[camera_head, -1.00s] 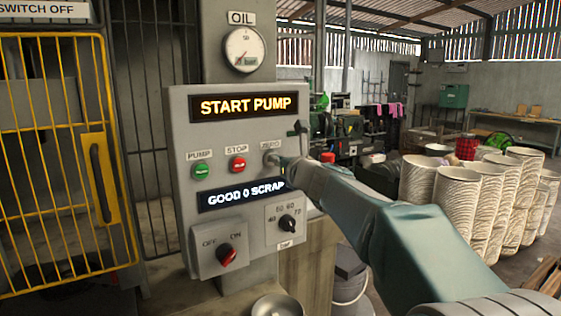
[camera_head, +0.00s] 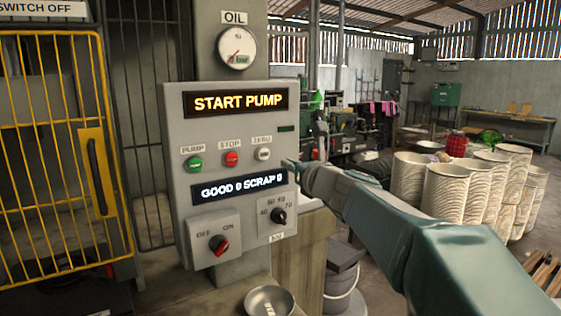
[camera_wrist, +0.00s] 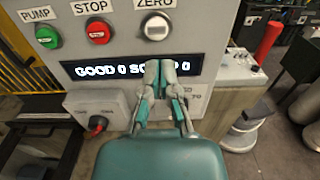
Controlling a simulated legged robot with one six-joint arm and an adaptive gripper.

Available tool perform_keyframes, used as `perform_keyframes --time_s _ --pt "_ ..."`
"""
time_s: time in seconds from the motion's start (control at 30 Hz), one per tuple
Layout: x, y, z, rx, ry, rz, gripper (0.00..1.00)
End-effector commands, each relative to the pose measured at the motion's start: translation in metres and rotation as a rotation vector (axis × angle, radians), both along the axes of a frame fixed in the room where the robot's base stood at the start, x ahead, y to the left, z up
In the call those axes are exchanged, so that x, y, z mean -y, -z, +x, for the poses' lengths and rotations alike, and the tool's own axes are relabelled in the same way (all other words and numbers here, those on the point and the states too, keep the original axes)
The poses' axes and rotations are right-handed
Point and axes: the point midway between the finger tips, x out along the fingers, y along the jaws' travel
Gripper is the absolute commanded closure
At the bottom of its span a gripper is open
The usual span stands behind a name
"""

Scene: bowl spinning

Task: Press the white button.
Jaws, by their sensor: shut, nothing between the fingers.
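The white button (camera_head: 264,154) sits under the ZERO label on the grey control panel (camera_head: 176,125), right of the red and green buttons. It is uncovered in both views, also in the wrist view (camera_wrist: 156,27). My gripper (camera_head: 288,164) is just right of and slightly below the button in the head view. In the wrist view my gripper (camera_wrist: 161,68) has its fingers together, in front of the lower display and below the button, with a gap in the picture between tips and button. Nothing is held.
The green PUMP button (camera_head: 194,163) and red STOP button (camera_head: 231,159) are left of the white one. The lower display (camera_head: 240,187) reads GOOD 0 SCRAP 0; the upper display (camera_head: 235,101) reads START PUMP. Knobs and a metal bowl (camera_head: 269,300) are below.

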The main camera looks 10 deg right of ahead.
Motion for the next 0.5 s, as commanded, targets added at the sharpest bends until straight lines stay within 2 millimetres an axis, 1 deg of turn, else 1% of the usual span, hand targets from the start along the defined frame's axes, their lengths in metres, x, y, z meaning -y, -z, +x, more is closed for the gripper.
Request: perform_keyframes --time_s 0.03,0.1,0.2,0.33,0.5 --pt "0.004 -0.001 -0.010 0.002 0.004 0.000 1.00" --pt "0.008 -0.001 -0.021 0.002 0.003 0.001 1.00" --pt "0.012 -0.001 -0.035 0.001 0.003 -0.001 1.00" --pt "0.015 0.000 -0.044 0.001 0.001 0.000 1.00" --pt "0.016 0.000 -0.046 0.000 0.001 0.000 1.00"
